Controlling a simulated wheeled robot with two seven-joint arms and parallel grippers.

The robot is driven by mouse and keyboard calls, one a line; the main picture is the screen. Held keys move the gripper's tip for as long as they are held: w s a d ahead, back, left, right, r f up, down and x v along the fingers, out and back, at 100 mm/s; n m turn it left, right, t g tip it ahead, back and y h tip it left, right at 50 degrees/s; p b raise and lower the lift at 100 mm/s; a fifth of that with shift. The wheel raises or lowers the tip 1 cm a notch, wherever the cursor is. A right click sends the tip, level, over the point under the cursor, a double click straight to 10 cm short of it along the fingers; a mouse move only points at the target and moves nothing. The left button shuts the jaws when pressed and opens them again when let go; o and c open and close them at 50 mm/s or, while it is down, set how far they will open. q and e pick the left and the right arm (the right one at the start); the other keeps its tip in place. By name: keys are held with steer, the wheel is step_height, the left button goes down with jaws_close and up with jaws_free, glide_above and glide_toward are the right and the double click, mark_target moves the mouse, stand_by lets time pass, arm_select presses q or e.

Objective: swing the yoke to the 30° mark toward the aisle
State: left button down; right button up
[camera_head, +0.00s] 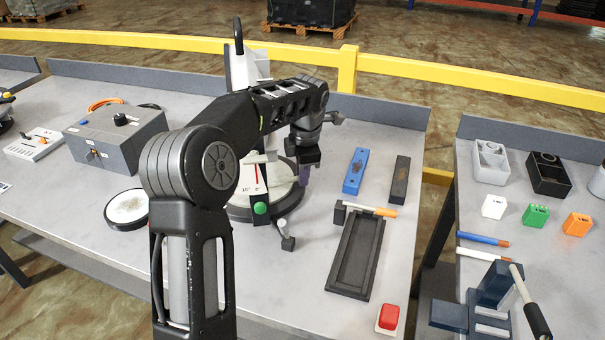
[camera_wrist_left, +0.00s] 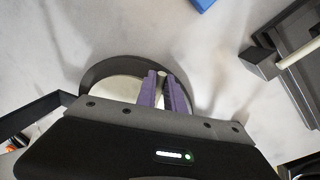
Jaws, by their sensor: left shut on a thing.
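The light tower stands on a round dark base (camera_head: 240,212) with a white top, mostly hidden behind my left arm. Its white upright part with a black handle (camera_head: 238,40) rises behind the arm; I cannot tell how the yoke is turned. A white scale plate (camera_head: 252,178) shows a red line, "15°" and "0"; the 30° mark cannot be made out. My left gripper (camera_head: 304,176) points down at the right side of the base. In the left wrist view, its purple fingers (camera_wrist_left: 163,92) are shut on a pale post (camera_wrist_left: 162,77) over the base. My right gripper is not in view.
A green knob (camera_head: 260,208) and a small grey lever (camera_head: 288,242) sit at the base's front. A black tray (camera_head: 340,278), blue block (camera_head: 355,172) and red button (camera_head: 388,318) lie to the right. A grey box (camera_head: 117,140) stands left. A gap separates the right-hand table.

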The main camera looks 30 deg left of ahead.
arm_select(q)
steer(key=c, duration=1.5)
jaws_free()
steer(key=shift+o, duration=0.2)
steer(key=shift+r, duration=0.1)
step_height(320, 180, up, 8)
steer(key=s+d, duration=0.1)
steer(key=shift+f, duration=0.25)
steer(key=shift+f, duration=0.1)
